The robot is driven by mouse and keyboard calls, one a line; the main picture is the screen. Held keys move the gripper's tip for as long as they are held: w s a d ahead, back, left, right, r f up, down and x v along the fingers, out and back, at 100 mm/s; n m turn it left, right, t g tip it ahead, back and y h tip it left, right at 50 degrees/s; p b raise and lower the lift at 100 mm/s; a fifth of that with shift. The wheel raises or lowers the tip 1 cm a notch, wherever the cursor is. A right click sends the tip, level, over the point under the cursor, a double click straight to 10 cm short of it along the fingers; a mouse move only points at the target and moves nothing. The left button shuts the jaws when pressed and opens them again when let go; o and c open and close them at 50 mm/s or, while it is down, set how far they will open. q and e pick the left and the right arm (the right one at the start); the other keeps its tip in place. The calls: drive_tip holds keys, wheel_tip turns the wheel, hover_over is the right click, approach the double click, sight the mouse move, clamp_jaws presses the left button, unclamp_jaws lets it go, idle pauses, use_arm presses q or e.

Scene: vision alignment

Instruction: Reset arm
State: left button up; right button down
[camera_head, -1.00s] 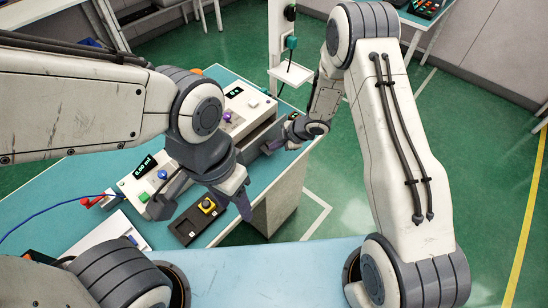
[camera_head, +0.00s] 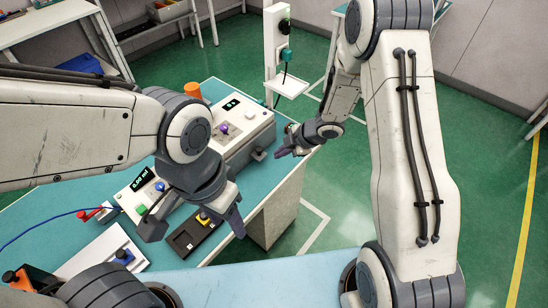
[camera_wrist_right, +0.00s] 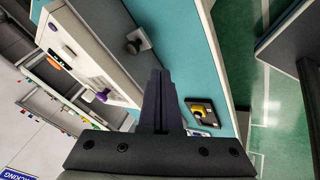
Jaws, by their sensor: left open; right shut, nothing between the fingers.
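My left gripper (camera_head: 194,226) is open and hangs over the front of the teal table, with no object between its spread fingers. My right gripper (camera_head: 281,152) is beyond the middle of the table, near the right end of a white instrument. In the right wrist view the right gripper's dark fingers (camera_wrist_right: 158,74) are closed together with nothing between them. The white instrument (camera_head: 258,125) has a small display and a purple knob (camera_head: 222,128). A second unit with a green display (camera_head: 144,179) is partly hidden by my left arm.
A black box with a yellow button (camera_head: 203,218) lies by the table's front edge, below the left gripper. A white box with a blue knob (camera_head: 124,257) is at the left front. An orange cylinder (camera_head: 193,92) stands behind the instrument. Green floor (camera_head: 330,205) is clear right of the table.

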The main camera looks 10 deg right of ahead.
use_arm(q)
drive_tip(key=shift+r, duration=0.2)
use_arm(e)
drive_tip(key=shift+v, duration=1.8)
